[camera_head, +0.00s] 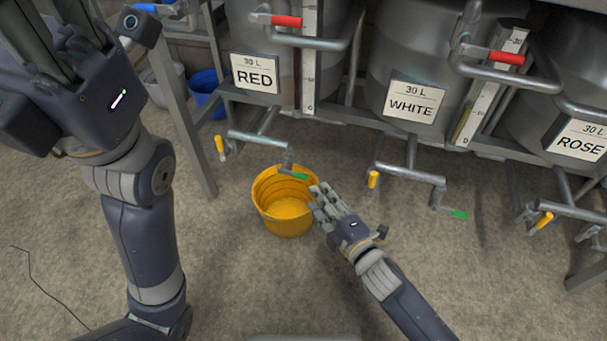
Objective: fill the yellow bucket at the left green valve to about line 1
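The yellow bucket (272,213) stands upright on the floor below the pipe outlet of the RED tank. Its inside looks yellow, with faint marks on the inner wall; I cannot make out any liquid level or stream. The left green valve (299,176) shows over the bucket's back right rim. My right gripper (319,201) is at the bucket's right side, fingers extended and spread, overlapping the rim in the picture; I cannot tell whether they touch it. My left gripper (62,38) is raised at the upper left, away from the bucket, its fingertips cut off by the frame.
Tanks labelled RED (255,73), WHITE (412,102) and ROSE (582,139) stand along the back, with red-handled pipes and yellow-handled valves. Another green valve (459,214) is to the right. A blue bucket (205,89) stands behind the rack leg (187,130). The front floor is mostly clear.

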